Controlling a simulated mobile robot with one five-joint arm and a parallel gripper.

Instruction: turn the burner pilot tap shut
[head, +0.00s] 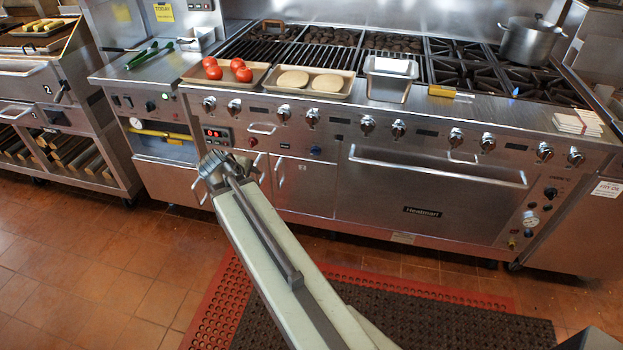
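The steel char grill (430,215) runs across the back, with a row of silver knobs along its front panel. I cannot tell which small control is the burner pilot tap. A black knob (550,192) and a small yellow one (512,244) are on the right end panel. My gripper (213,163) is in front of the panel below the red digital display, left of the red knob. It is seen from behind; its fingertips and any contact are hidden.
A long oven handle (440,168) juts out. A yellow pipe (160,133) crosses the left unit. Floor mats (420,313) lie in front.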

